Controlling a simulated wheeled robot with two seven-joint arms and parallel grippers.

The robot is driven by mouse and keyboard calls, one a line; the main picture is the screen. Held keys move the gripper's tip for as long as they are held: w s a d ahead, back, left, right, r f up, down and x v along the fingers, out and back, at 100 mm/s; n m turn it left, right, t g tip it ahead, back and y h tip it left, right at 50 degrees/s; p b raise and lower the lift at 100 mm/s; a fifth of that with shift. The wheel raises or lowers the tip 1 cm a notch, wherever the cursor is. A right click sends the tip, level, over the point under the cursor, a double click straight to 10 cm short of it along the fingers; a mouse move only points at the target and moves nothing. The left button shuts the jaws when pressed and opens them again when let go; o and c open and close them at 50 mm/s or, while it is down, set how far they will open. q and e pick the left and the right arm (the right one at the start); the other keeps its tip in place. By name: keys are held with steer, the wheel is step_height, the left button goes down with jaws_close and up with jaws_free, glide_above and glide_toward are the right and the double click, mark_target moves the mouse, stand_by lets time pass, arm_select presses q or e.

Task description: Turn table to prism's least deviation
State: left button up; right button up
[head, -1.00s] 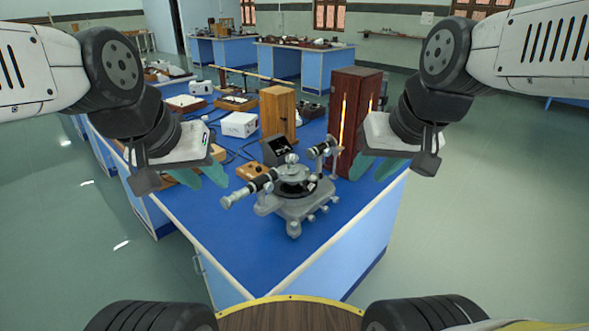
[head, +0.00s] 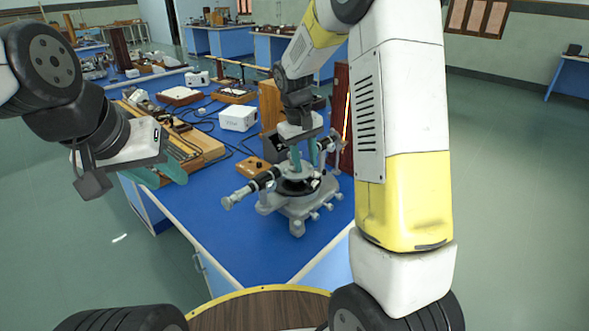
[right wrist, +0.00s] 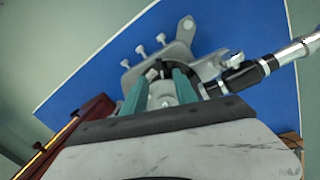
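The grey spectrometer (head: 298,211) stands on the blue bench near its front corner. Its black round table (head: 292,187) is in the middle, and a telescope (head: 245,190) points to the lower left. My right gripper (head: 304,168) is directly above the table, fingers pointing down. In the right wrist view its two teal fingers (right wrist: 160,88) are apart, with the table's centre and a pale round part between them. Whether they touch anything is unclear, and I cannot make out the prism. My left gripper (head: 165,178) is open and empty, left of the bench's instruments.
A tall dark wooden lamp housing (head: 343,100) with a glowing slit stands behind the spectrometer, partly hidden by my right arm. A white box (head: 238,118) and a small wooden box (head: 253,168) stand to the left. The bench front is clear.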

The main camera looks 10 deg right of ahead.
mark_target(309, 184)
steer(key=f, duration=0.4)
steer(key=d+f, duration=0.1)
steer(key=f, duration=0.2)
steer(key=shift+w, duration=0.1)
steer(key=shift+c, duration=0.4)
jaws_close()
stand_by(0.9)
